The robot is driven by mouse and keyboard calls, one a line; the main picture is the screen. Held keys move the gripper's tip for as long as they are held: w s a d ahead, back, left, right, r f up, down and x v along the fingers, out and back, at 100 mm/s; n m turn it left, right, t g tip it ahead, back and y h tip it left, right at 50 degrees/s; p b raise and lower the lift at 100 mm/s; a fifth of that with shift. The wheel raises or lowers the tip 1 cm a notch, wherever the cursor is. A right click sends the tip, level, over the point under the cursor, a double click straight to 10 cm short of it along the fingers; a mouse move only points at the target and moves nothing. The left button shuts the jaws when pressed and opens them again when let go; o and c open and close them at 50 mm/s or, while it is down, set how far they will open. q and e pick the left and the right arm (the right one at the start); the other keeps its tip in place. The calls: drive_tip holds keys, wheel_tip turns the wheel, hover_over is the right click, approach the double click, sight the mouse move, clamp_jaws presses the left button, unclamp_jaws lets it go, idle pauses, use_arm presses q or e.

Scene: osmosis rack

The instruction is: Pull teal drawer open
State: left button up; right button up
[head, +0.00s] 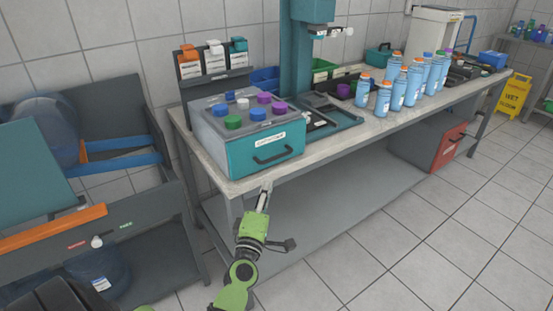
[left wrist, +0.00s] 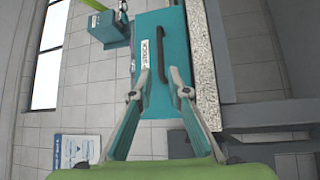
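The teal drawer (head: 243,158) is the front of a grey box on the left end of the bench. It has a white label and a dark bar handle (head: 273,153), and looks flush with the box. In the left wrist view, the drawer front (left wrist: 178,100) and its handle (left wrist: 162,50) appear turned sideways. My left gripper (head: 264,192) is in front of and below the handle. In the left wrist view, its fingers (left wrist: 159,74) are apart, one on each side of the handle's line, with nothing held. Contact with the handle cannot be told. My right gripper is out of view.
Several coloured caps (head: 258,114) sit on the box top. Blue bottles (head: 398,92) stand farther along the bench (head: 330,140). A dark rack with a water jug (head: 48,125) is at the left. The tiled floor (head: 360,250) in front is clear.

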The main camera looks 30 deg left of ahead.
sight(276, 158)
use_arm(q)
drive_tip(key=x, duration=1.3)
drive_tip(key=shift+w+a+f, duration=0.1)
drive_tip(key=shift+w, duration=0.05)
clamp_jaws()
